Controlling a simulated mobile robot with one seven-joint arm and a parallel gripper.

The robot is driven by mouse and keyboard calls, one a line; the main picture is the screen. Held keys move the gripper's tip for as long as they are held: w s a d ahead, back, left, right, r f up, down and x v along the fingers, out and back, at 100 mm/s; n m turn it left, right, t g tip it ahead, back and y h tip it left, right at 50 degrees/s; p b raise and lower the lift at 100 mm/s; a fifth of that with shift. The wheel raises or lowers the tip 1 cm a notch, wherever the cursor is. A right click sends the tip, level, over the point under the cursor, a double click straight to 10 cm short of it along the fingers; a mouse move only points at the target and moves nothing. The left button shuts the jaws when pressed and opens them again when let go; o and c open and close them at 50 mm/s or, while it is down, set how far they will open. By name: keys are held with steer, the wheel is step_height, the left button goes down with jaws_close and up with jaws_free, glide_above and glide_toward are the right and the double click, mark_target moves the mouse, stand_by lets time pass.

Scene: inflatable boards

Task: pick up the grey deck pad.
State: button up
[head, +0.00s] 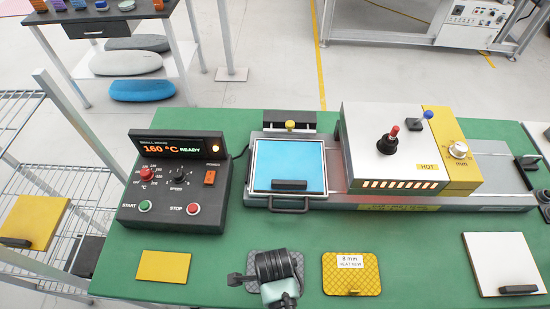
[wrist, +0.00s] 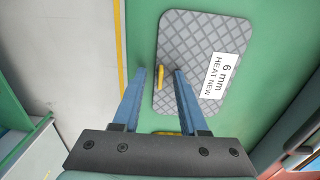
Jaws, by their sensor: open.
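The grey deck pad (wrist: 205,45) lies flat on the green table, with a diamond pattern, a white label reading "6 mm HEAT NEW" and a small yellow tab (wrist: 160,78) near its edge. In the head view the pad (head: 254,259) is mostly hidden under my arm. My gripper (wrist: 160,71) is open and empty in the wrist view. Its two blue fingers reach toward the pad, one on each side of the yellow tab. I cannot tell how high the fingertips are above the pad.
A yellow pad (head: 351,279) with a label lies to the right, and a plain yellow plate (head: 164,265) to the left. A control box (head: 176,180) and a heating machine (head: 400,150) stand behind. A white board (head: 503,262) lies at the right.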

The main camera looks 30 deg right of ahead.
steer(key=shift+c, duration=0.3)
jaws_close()
